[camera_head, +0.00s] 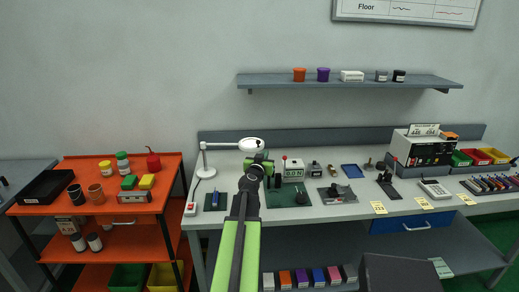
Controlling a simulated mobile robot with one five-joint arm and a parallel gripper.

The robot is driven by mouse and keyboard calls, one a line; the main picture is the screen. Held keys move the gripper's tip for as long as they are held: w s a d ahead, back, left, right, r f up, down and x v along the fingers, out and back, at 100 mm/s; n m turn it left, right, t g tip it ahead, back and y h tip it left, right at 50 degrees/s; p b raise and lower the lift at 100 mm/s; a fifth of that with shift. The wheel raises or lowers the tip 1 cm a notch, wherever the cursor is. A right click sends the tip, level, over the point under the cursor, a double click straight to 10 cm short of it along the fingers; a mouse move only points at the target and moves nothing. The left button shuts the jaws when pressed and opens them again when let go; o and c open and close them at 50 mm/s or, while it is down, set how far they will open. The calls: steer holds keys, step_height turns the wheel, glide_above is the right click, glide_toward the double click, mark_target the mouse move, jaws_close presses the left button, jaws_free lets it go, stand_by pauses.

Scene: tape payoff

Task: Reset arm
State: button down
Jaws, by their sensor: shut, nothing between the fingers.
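My green and black arm rises from the bottom of the head view and reaches forward over the workbench. My gripper (263,163) is at its far end, small in the view, in front of the back of the bench (340,206). It appears shut, with nothing seen in it. It lies in line with the area just below the white lamp's head (251,145); whether it touches anything there cannot be told. My arm hides part of the bench top.
A green mat (287,199) with small parts lies right of my arm, and a blue tray (351,171) farther right. An orange cart (110,213) with cups and boxes stands left. A wall shelf (352,82) with containers hangs above. A dark box-like shape (400,274) is in the foreground.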

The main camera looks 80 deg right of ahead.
steer(key=a, duration=0.1)
steer(key=s+a, duration=0.1)
steer(key=shift+s+a, duration=0.1)
steer(key=shift+a, duration=0.3)
steer(key=shift+r, duration=0.1)
